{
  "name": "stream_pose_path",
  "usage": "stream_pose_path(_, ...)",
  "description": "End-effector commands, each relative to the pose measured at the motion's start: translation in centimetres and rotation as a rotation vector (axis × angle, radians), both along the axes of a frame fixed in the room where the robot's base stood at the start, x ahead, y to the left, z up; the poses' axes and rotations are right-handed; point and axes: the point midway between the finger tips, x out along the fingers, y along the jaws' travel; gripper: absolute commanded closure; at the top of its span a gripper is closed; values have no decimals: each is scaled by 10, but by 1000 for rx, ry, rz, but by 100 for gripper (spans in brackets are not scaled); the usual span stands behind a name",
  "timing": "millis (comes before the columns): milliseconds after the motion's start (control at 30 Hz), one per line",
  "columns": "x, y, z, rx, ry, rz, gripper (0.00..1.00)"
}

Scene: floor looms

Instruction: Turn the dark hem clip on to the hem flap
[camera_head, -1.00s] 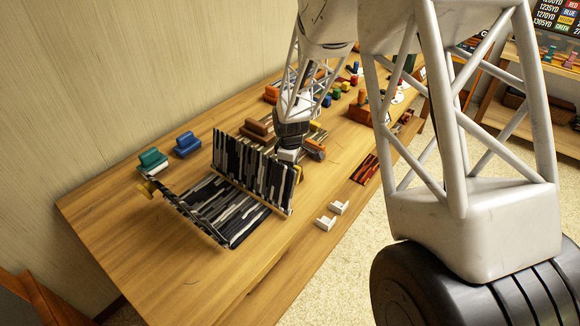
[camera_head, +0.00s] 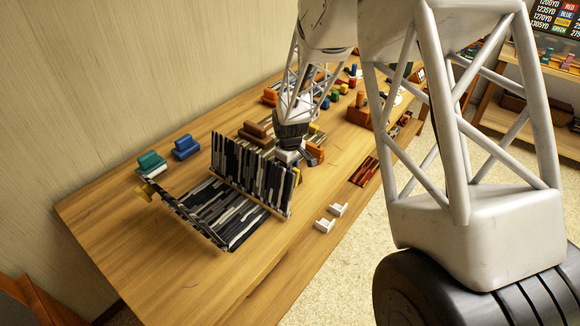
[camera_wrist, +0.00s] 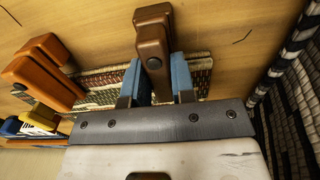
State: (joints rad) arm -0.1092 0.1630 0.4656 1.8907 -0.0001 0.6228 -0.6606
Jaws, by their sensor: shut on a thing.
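My gripper (camera_wrist: 155,95) is shut on the dark brown hem clip (camera_wrist: 153,48), with a blue pad on each side of its lever. The lever lies along the fingers, above a striped brown and white woven strip (camera_wrist: 105,80) that looks like the hem flap. Where the clip meets the strip is hidden. In the head view, a brown clip (camera_head: 258,130) shows behind the upright black and white woven panel (camera_head: 248,170). My gripper (camera_head: 288,158) is just right of it, its fingertips mostly hidden there.
An orange clip (camera_wrist: 45,70) is left of my gripper, also seen in the head view (camera_head: 315,151). The woven panel (camera_wrist: 285,100) stands close on the right. Green (camera_head: 151,161) and blue (camera_head: 185,146) clips sit near the wall. White brackets (camera_head: 331,216) lie at the front edge.

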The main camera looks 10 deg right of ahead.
Motion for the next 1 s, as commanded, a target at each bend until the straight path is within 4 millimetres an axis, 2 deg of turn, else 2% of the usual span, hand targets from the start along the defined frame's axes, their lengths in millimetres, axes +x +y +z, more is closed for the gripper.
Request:
stream_pose_path(33,1,0,1,0,-1,-2,100)
stream_pose_path(67,1,0,1,0,-1,-2,72)
stream_pose_path(200,1,0,0,0,-1,-1,51)
stream_pose_path(667,0,0,7,0,-1,0,51)
stream_pose_path(1000,1,0,45,1,-4,0,51)
